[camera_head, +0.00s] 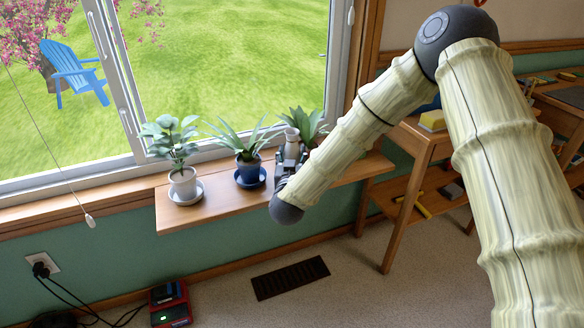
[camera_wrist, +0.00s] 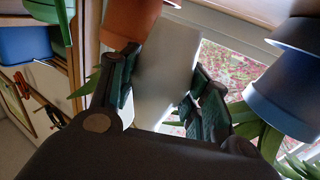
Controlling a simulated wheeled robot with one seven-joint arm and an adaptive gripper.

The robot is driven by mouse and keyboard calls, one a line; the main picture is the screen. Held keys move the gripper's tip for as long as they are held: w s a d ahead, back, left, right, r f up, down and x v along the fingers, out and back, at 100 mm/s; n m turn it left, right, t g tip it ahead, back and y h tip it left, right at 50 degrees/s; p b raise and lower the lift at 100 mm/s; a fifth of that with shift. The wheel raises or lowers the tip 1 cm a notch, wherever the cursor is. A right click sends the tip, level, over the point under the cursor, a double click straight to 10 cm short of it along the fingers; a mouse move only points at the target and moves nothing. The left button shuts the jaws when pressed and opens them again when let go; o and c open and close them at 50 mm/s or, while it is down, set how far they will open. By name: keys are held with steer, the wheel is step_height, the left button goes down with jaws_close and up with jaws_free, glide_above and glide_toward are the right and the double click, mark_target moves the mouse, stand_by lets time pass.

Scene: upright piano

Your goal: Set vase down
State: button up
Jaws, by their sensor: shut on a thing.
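A plant in a white pot (camera_head: 184,185) and a plant in a blue pot (camera_head: 248,168) stand on saucers left of the vase. Another plant (camera_head: 305,124) stands close on its right; its terracotta pot (camera_wrist: 130,18) shows in the wrist view. Bare shelf shows along the front edge.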

steer(key=shift+f+b, duration=0.5)
steer(key=shift+f, duration=1.2)
steer(key=shift+f, duration=0.15)
steer(key=o, duration=1.1)
steer(key=shift+s, duration=0.15)
steer(key=s, duration=0.4)
steer(key=s+a+p, duration=0.1)
steer(key=s, duration=0.6)
steer(key=shift+s+a+p, duration=0.3)
steer(key=shift+p, duration=0.1)
